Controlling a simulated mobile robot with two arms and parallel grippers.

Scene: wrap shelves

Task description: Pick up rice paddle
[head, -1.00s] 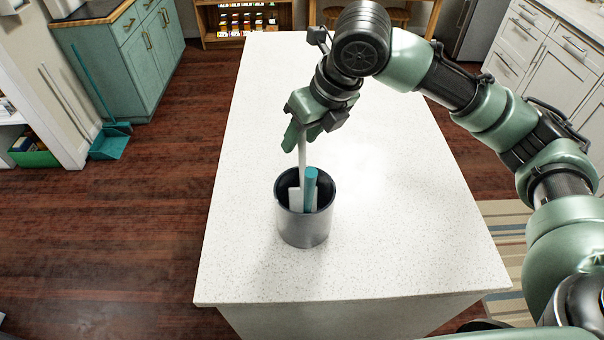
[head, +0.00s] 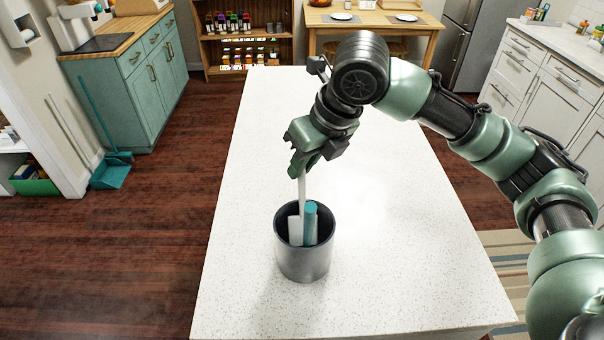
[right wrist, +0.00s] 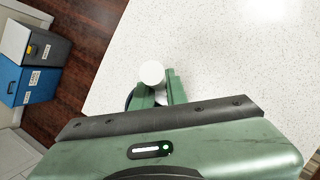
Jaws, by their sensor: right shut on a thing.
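A dark grey metal pot (head: 303,262) stands upright on the white counter. A slim pale handle (head: 302,192), which looks like the rice paddle's, rises out of it; its lower end is hidden inside. A wider white piece (head: 295,231) and a teal rod (head: 310,222) also stand in the pot. My right gripper (head: 303,172) is above the pot, pointing down, shut on the pale handle. In the right wrist view the handle's round white end (right wrist: 152,72) shows at the green fingers (right wrist: 160,94). My left gripper is not in view.
The white counter (head: 400,240) is bare around the pot. Teal cabinets (head: 150,75) stand at the back left, with a teal dustpan (head: 110,172) beside them. A wooden shelf (head: 240,50) and a table (head: 370,20) stand behind the counter. White drawers (head: 545,75) are at the right.

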